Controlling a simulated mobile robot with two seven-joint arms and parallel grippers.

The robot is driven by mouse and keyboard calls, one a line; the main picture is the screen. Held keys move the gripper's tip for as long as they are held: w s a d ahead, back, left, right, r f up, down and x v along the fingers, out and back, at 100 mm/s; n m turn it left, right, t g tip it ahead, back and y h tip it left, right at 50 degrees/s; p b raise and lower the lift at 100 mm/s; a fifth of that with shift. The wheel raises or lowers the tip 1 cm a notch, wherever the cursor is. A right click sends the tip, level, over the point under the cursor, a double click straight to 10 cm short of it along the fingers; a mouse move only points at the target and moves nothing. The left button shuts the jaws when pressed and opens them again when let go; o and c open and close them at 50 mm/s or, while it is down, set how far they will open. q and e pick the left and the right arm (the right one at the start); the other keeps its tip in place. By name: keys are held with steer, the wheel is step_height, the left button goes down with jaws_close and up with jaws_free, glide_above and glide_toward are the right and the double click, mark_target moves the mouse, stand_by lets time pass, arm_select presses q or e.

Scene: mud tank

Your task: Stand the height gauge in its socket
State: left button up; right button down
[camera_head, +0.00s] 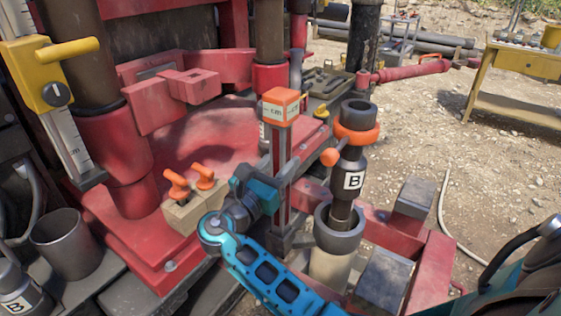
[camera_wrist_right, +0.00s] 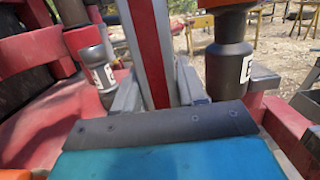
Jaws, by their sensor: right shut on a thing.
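The height gauge (camera_head: 281,150) is an upright grey post with a red stripe and an orange "cm" cube head. My right gripper (camera_head: 272,190) is shut on its shaft below the head. In the right wrist view the striped post (camera_wrist_right: 158,60) stands between my two grey fingers (camera_wrist_right: 157,97). A dark grey block (camera_head: 283,240), possibly the socket, shows at the gauge's foot. I cannot tell whether the foot is inside it or only above or against it. My left gripper is not in view.
A dark "B" cylinder with an orange collar (camera_head: 355,150) stands in a round cup (camera_head: 338,233) close right of the gauge. Orange-handled pins sit in a tan block (camera_head: 194,205) to the left. Red tank beams (camera_head: 430,270) lie right. An empty grey cup (camera_head: 65,243) stands left.

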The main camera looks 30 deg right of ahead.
steer(key=shift+f, duration=0.5)
stand_by(0.7)
steer(key=c, duration=0.6)
jaws_free()
steer(key=shift+o, duration=0.2)
steer(key=shift+f, duration=0.1)
